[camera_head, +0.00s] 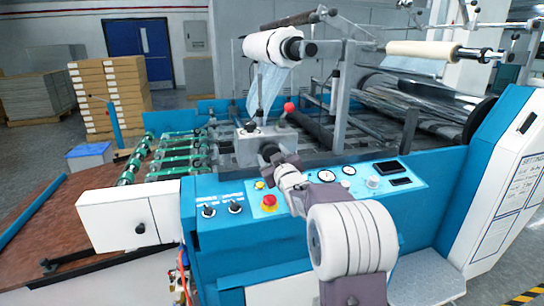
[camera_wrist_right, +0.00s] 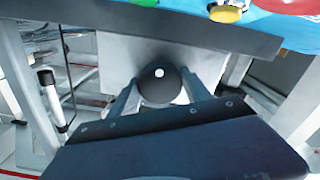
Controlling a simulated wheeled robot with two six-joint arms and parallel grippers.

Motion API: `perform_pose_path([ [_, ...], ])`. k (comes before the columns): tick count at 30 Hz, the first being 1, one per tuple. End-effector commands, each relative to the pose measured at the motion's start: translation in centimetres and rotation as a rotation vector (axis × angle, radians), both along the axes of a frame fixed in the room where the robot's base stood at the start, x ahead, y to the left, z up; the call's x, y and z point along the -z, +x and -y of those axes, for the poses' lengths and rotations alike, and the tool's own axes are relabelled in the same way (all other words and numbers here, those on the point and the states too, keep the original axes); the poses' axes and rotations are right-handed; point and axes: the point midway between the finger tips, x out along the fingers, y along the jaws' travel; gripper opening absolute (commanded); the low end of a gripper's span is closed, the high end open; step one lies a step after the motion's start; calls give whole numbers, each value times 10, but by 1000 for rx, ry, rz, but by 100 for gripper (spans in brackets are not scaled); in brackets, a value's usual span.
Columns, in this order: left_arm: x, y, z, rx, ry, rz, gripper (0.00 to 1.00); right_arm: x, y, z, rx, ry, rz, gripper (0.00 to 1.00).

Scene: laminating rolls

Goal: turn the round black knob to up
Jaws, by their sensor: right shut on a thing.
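The round black knob (camera_wrist_right: 156,90) sits between the two fingers of my right gripper (camera_wrist_right: 162,97) in the right wrist view. The gripper is shut on it. A white dot shows on the knob, toward the upper side of that picture. In the head view my right gripper (camera_head: 276,160) reaches over the blue machine's control panel to a dark round part (camera_head: 267,149), which appears to be the same knob. It is partly hidden there by the gripper. My left gripper is not in view.
The control panel (camera_head: 220,196) lies below the gripper, with a red emergency button (camera_head: 269,202), small black switches (camera_head: 235,207) and gauges (camera_head: 326,176). A white film roll (camera_head: 270,46) hangs above. A white box (camera_head: 128,222) stands at the left.

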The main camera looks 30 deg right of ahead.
Motion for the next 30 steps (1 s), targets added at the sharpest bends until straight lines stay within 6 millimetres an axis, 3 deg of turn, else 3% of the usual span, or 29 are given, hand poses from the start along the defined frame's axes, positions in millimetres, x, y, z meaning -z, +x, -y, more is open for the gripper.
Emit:
perform_pose_path([
  [8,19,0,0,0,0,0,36,3,0,0,-1,-146,-32,16],
  [30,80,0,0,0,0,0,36,4,0,0,0,-823,-197,16],
])
